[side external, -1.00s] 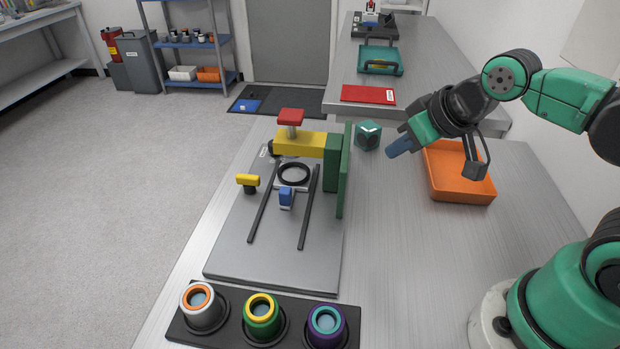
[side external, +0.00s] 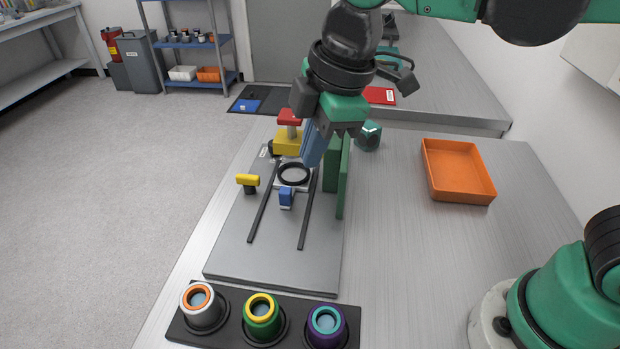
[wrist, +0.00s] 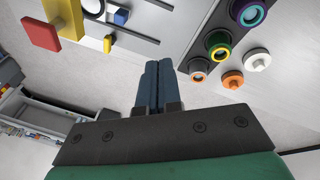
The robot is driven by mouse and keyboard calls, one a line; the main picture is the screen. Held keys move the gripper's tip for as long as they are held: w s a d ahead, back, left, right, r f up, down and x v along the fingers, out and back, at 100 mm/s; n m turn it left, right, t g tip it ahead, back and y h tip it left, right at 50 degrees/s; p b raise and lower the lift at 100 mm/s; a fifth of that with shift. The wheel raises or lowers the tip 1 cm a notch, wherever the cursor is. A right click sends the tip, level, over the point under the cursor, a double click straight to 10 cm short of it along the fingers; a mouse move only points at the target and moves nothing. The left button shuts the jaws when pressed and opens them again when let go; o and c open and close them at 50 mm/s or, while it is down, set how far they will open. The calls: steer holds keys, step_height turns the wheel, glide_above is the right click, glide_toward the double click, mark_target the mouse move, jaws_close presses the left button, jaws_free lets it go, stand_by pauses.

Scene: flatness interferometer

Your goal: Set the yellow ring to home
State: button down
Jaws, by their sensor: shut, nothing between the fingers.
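The yellow ring (side external: 261,304) sits on top of a green cylinder (side external: 263,322), in the middle of a dark strip (side external: 230,342) at the front of the bench. It also shows in the wrist view (wrist: 219,50). On its left is a grey cylinder with an orange ring (side external: 198,296); on its right is a purple one with a teal ring (side external: 327,320). My gripper (side external: 311,160) is shut and empty, with blue fingers, and appears over the back part of the grey plate in the side view. In the wrist view the fingers (wrist: 158,68) are apart from the yellow ring.
The grey plate (side external: 265,260) carries two dark rails, a black ring (side external: 294,174), a blue block (side external: 286,197), a yellow knob (side external: 247,180), a red-topped yellow arm (side external: 287,142) and green upright plates (side external: 343,180). An orange tray (side external: 458,170) stands right. White (wrist: 257,60) and orange (wrist: 233,80) knobs show in the wrist view.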

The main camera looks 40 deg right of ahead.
mark_target(251, 305)
steer(key=s+a+r+n+g+h, duration=0.1)
steer(key=s+a+n, duration=0.3)
steer(key=a+n, duration=0.8)
steer(key=shift+r+g, duration=0.2)
steer(key=shift+g, duration=0.7)
step_height(251, 305, down, 14)
